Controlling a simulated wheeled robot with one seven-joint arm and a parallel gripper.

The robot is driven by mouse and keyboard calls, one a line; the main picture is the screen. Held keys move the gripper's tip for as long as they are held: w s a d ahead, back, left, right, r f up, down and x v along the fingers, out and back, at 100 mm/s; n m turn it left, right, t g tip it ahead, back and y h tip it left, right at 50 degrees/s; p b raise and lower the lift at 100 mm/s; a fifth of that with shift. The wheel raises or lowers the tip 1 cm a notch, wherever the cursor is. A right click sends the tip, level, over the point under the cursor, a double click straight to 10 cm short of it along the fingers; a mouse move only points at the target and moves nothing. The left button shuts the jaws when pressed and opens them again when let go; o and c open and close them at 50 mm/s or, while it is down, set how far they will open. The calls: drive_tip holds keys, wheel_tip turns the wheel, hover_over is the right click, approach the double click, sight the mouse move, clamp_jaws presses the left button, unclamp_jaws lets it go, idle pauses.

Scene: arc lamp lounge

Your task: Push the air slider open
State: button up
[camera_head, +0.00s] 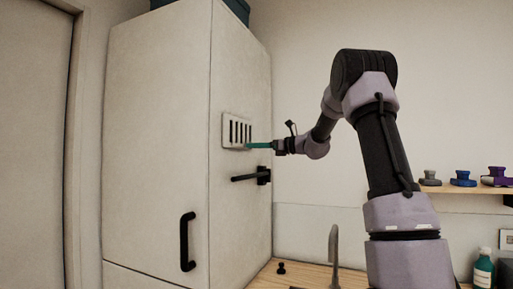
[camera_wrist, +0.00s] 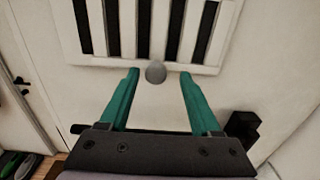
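The air slider is a pale slotted vent plate (camera_head: 237,131) on the side of a tall white cabinet. In the wrist view the slotted plate (camera_wrist: 157,60) fills the top, with dark slots between pale bars. A small round grey knob (camera_wrist: 155,72) sits at its lower edge. My gripper (camera_wrist: 157,74) has two teal fingers spread apart, one on each side of the knob, with gaps between. In the head view my gripper (camera_head: 247,146) reaches from the right to the plate's lower right part. I cannot tell whether the fingertips touch the plate.
A black lever handle (camera_head: 250,177) sticks out below the vent. The tall cabinet (camera_head: 160,120) has another black handle (camera_head: 187,242). A tap (camera_head: 333,255) and a teal bottle (camera_head: 483,268) stand on the counter. A shelf (camera_head: 465,190) at right holds several small objects.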

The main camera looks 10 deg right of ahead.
drive_tip(key=v, duration=1.1)
drive_tip(key=shift+a, duration=0.1)
drive_tip(key=s+a+f+n+g+h, duration=0.3)
drive_tip(key=s+a+n, duration=0.2)
drive_tip(key=s, duration=0.5)
drive_tip(key=s+a+f+n+g+h, duration=0.25)
drive_tip(key=s+a+f+n, duration=0.2)
drive_tip(key=s, duration=0.45)
drive_tip(key=s+d+f+n+t+h, duration=0.1)
drive_tip(key=s+d+f+n+h, duration=0.1)
drive_tip(key=s+n, duration=0.4)
drive_tip(key=s+d+f+n+t+h, duration=0.1)
drive_tip(key=s+f+n+h, duration=0.4)
drive_tip(key=s, duration=0.5)
drive_tip(key=shift+d+n, duration=0.35)
drive_tip(key=shift+d, duration=0.15)
